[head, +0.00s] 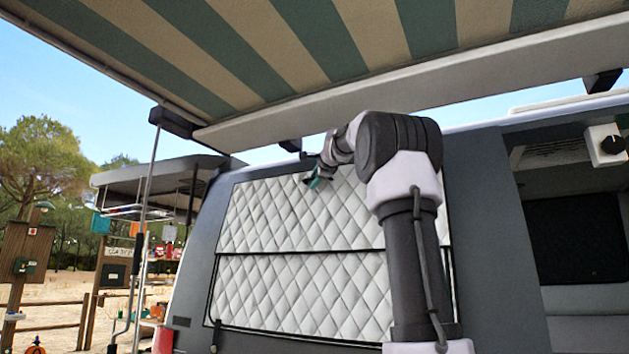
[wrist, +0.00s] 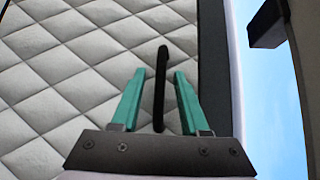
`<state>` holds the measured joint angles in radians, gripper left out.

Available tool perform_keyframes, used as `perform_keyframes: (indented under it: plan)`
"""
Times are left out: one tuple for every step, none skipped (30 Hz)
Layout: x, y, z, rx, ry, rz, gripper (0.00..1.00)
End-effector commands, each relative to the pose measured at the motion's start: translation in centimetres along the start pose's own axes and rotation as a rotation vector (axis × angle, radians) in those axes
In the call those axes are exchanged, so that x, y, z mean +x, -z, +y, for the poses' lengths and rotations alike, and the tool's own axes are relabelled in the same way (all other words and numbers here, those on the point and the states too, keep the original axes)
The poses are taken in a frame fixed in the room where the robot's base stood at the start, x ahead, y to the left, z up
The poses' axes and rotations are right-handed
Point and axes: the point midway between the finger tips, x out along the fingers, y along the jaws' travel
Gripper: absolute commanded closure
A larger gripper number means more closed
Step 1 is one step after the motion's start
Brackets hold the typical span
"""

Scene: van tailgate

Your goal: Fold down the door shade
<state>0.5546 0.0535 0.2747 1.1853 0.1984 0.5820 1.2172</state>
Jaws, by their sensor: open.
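The door shade (head: 310,225) is a light grey quilted panel on the van's side, with a dark line across its middle and a dark border. It is up, lying flat over the opening. My gripper (head: 314,182) is at the shade's top edge, in front of it. In the wrist view my gripper (wrist: 159,76) has its two teal fingers open, one on each side of a thin black bar or strap (wrist: 161,62). Gaps show between the bar and both fingers. The quilted shade (wrist: 70,75) fills the left behind them. My arm hides the shade's right part in the head view.
A striped awning (head: 330,40) with a white front rail spreads just above my arm. Its thin support pole (head: 146,215) stands left of the van. An open van doorway (head: 575,230) is at the right. Sky shows beyond the van's edge in the wrist view.

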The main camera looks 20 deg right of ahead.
Motion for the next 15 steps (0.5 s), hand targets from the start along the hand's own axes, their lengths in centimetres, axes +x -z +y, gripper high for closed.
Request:
perform_keyframes:
  plan:
    - [0.2, 0.0, 0.02, 0.0, 0.0, 0.0, 0.55]
    - [0.25, 0.01, 0.02, 0.0, 0.0, 0.0, 0.55]
    - [0.29, 0.01, 0.01, 0.0, 0.0, 0.0, 0.55]
    - [0.29, 0.02, 0.01, 0.0, 0.0, 0.0, 0.55]
    - [0.28, 0.01, 0.01, 0.0, 0.0, 0.0, 0.55]
    - [0.27, 0.02, 0.0, 0.0, 0.0, 0.001, 0.55]
    - [0.26, 0.02, 0.0, 0.0, 0.0, 0.001, 0.55]
    - [0.26, 0.02, 0.0, 0.0, 0.0, 0.001, 0.55]
    - [0.25, 0.02, 0.0, 0.0, 0.0, 0.001, 0.59]
    - [0.25, 0.02, 0.0, 0.0, 0.0, 0.001, 0.71]
    - [0.25, 0.03, 0.0, 0.0, 0.0, 0.001, 0.82]
    - [0.24, 0.03, 0.0, 0.0, 0.0, 0.001, 0.97]
    - [0.24, 0.03, 0.0, 0.0, 0.0, 0.001, 1.0]
    - [0.24, 0.03, 0.0, 0.0, 0.0, 0.001, 1.0]
    - [0.24, 0.03, 0.01, 0.0, 0.0, 0.001, 1.0]
